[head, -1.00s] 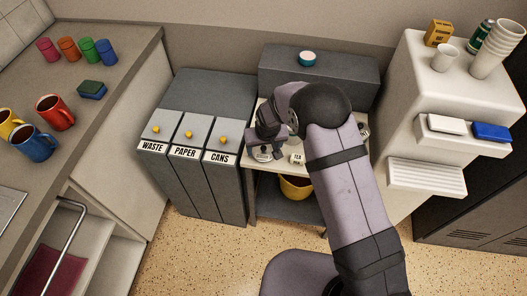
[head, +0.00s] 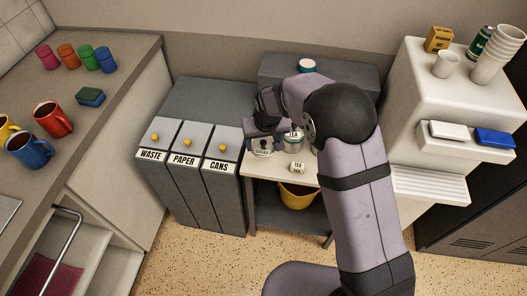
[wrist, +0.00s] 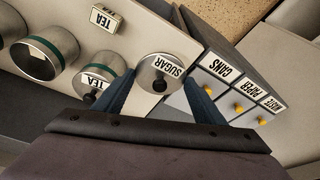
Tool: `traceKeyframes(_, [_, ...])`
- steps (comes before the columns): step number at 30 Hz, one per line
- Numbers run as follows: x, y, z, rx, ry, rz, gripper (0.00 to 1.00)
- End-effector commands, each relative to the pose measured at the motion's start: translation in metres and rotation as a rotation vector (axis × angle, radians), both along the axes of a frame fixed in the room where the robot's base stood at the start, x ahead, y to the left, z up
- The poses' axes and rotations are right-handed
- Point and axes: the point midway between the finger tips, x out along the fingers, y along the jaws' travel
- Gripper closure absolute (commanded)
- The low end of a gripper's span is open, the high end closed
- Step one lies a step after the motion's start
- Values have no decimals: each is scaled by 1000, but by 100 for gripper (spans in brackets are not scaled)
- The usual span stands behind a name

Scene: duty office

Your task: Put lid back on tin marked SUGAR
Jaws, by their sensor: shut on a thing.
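The tin marked SUGAR (head: 262,154) stands at the left front of the small table, partly hidden by my gripper (head: 264,140). In the wrist view my gripper (wrist: 160,98) has its two blue fingers either side of a round metal lid (wrist: 149,68) with a black knob, shut on it. The lid is at the SUGAR tin; I cannot tell whether it rests on the rim or is just above it. The SUGAR label shows between the fingers. A tin marked TEA (wrist: 92,68) with a green band and black knob stands beside it.
Another green-banded tin (wrist: 45,58) stands beyond the TEA tin. A small TEA box (head: 297,167) lies at the table's front. The WASTE, PAPER and CANS bins (head: 188,160) stand left of the table (head: 272,172). A yellow bucket (head: 297,196) is below.

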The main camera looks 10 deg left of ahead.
Motion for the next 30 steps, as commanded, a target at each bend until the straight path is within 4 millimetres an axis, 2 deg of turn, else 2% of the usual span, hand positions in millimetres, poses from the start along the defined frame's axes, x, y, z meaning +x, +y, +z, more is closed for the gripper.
traceKeyframes(4, [0,0,17,0,-1,0,57])
traceKeyframes(11, [1,-1,26,-1,1,-2,57])
traceKeyframes(17, [10,-20,36,-1,1,-43,57])
traceKeyframes(20, [18,-43,42,-2,2,-86,57])
traceKeyframes(30, [46,-151,58,-2,3,-310,57])
